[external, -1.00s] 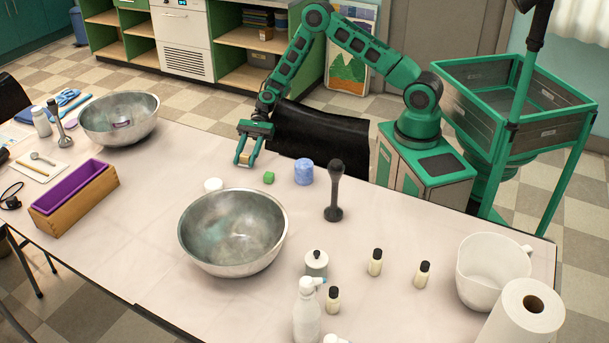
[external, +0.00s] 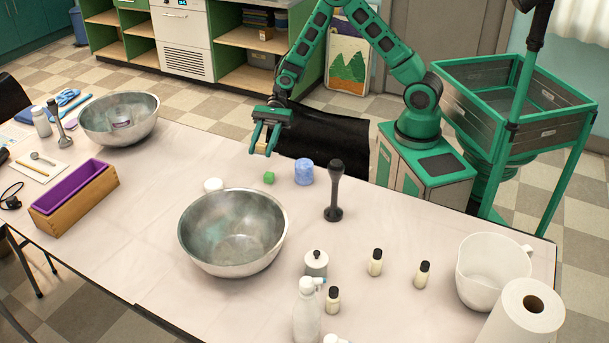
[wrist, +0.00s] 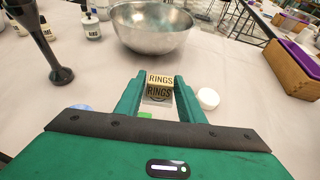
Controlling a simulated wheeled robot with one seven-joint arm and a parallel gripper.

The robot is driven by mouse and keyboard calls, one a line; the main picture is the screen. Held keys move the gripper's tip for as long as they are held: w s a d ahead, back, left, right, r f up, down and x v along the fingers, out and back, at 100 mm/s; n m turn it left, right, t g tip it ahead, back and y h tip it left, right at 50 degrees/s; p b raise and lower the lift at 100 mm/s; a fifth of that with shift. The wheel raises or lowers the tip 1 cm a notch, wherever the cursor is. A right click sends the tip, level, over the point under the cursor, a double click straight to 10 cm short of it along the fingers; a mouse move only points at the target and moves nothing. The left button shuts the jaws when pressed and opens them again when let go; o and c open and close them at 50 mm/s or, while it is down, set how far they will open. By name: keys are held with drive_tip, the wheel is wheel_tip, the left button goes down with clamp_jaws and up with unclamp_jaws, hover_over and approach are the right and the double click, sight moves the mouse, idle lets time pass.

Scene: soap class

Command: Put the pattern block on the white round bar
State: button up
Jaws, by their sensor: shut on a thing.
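The pattern block (wrist: 159,91), pale wood with dark "RINGS" lettering, sits between the fingers of my gripper (wrist: 160,88). In the external view my gripper (external: 260,154) is shut on this block (external: 261,148) near the table's far edge, seemingly above the table. The white round bar (external: 213,184) lies flat on the table, left of and nearer the external camera than my gripper. In the wrist view the white round bar (wrist: 208,98) is just right of the fingers, apart from the block. Nothing rests on it.
A green cube (external: 269,178) and a blue round bar (external: 304,172) lie right of the white bar. A large metal bowl (external: 233,232) stands close in front, with a dark upright stick blender (external: 335,190) to the right.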

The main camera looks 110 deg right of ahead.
drive_tip(key=w+a+r+m+t+h, duration=0.2)
drive_tip(key=w+a+r, duration=0.1)
drive_tip(key=w+a, duration=0.7)
hover_over(214, 182)
wheel_tip(214, 182, down, 7)
drive_tip(key=shift+w+f, duration=0.1)
drive_tip(key=shift+f, duration=1.95)
drive_tip(key=o, duration=1)
drive_tip(key=shift+o, duration=0.2)
